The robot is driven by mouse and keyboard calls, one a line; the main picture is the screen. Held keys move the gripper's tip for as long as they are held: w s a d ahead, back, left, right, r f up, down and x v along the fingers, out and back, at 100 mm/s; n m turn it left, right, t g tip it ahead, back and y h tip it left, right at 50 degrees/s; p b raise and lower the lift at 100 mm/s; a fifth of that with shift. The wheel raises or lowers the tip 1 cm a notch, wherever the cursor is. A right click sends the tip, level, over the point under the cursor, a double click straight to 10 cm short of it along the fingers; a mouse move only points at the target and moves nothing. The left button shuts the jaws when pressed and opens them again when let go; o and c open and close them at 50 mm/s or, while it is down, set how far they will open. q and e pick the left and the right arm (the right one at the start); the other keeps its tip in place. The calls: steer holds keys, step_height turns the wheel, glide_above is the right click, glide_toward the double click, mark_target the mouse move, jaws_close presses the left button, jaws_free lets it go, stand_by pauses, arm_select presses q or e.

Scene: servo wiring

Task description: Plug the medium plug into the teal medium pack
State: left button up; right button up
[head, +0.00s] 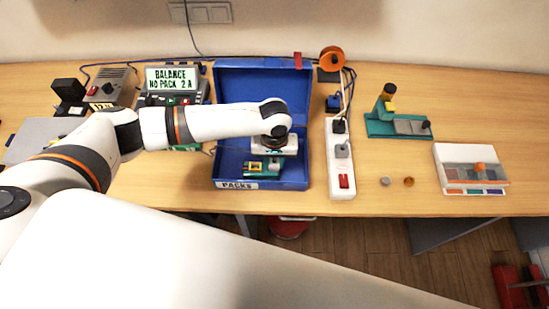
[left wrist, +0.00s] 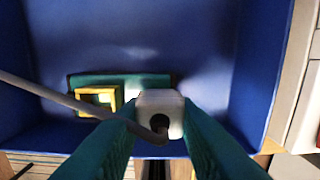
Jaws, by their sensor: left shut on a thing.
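My left gripper (head: 276,168) is low inside the blue box labelled PACKS (head: 233,185). In the left wrist view its teal fingers (left wrist: 160,118) are shut on a pale plug (left wrist: 158,100) with a grey cable (left wrist: 60,96) running off to the left. The teal pack (head: 250,173) lies on the box floor, with a yellow-framed socket (head: 257,164). In the left wrist view the teal pack (left wrist: 135,80) shows just behind the plug, and the yellow frame (left wrist: 97,97) is left of the plug. Whether plug and pack touch cannot be told. My right gripper is not in view.
The box walls stand close around my left gripper. A white power strip (head: 340,160) is right of the box. The balance charger (head: 172,82) stands at the back left. A teal stand (head: 385,125) and a compartment tray (head: 470,165) are further right.

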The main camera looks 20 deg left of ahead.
mark_target(275, 162)
arm_select(q)
steer(key=o, duration=1)
step_height(275, 162, up, 12)
steer(key=shift+f+b, duration=0.1)
steer(key=shift+b, duration=0.95)
